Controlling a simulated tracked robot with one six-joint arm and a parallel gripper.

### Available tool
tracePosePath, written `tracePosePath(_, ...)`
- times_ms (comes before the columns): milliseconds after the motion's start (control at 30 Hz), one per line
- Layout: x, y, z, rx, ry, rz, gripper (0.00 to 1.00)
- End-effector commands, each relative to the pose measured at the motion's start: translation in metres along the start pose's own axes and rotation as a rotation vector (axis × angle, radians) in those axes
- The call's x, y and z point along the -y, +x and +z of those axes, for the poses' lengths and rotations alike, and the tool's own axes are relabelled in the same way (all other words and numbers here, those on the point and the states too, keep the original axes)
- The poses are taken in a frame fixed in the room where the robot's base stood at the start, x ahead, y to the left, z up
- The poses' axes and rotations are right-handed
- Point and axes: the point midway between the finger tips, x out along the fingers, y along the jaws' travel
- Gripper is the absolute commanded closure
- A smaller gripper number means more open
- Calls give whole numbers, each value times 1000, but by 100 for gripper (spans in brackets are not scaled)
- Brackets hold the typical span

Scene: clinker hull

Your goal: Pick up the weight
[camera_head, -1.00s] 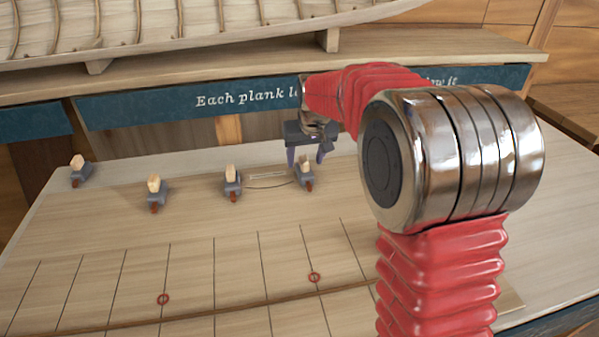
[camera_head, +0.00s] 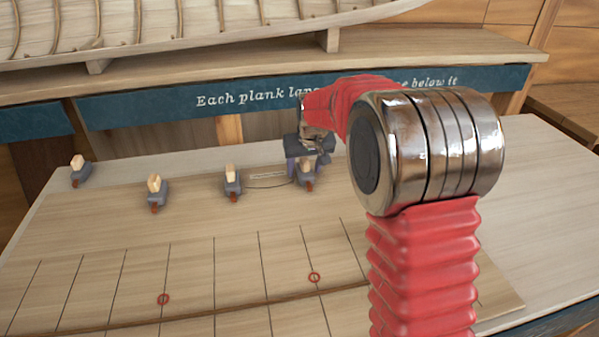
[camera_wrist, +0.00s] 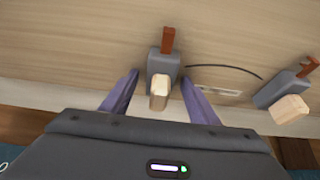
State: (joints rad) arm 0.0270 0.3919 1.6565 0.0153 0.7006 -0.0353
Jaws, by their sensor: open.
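Several grey weights with pale wooden blocks on top and a red-brown tip stand along the back of the board. In the head view they are at the far left (camera_head: 81,173), left (camera_head: 157,193), middle (camera_head: 232,183) and right (camera_head: 306,174). My gripper (camera_head: 305,168) is at the right one and partly hides it. In the wrist view my gripper (camera_wrist: 160,90) is open, with one purple finger on each side of that weight (camera_wrist: 162,68). The pale block points toward my palm. I cannot tell whether either finger touches the weight.
Another weight (camera_wrist: 283,89) lies right in the wrist view, beside a thin dark curved line and a small pale label (camera_wrist: 218,91). The board (camera_head: 200,270) has ruled lines and red rings. A blue lettered panel (camera_head: 250,95) and the model hull (camera_head: 150,25) stand behind.

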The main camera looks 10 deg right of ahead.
Motion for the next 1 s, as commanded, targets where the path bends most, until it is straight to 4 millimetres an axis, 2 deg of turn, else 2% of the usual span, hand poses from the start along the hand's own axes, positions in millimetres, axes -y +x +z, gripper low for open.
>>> tracePosePath(200, 0, 0, 0, 0, 0, 0, 47)
tracePosePath(900, 0, 0, 0, 0, -1, 0, 96)
tracePosePath(1000, 0, 0, 0, 0, -1, 0, 100)
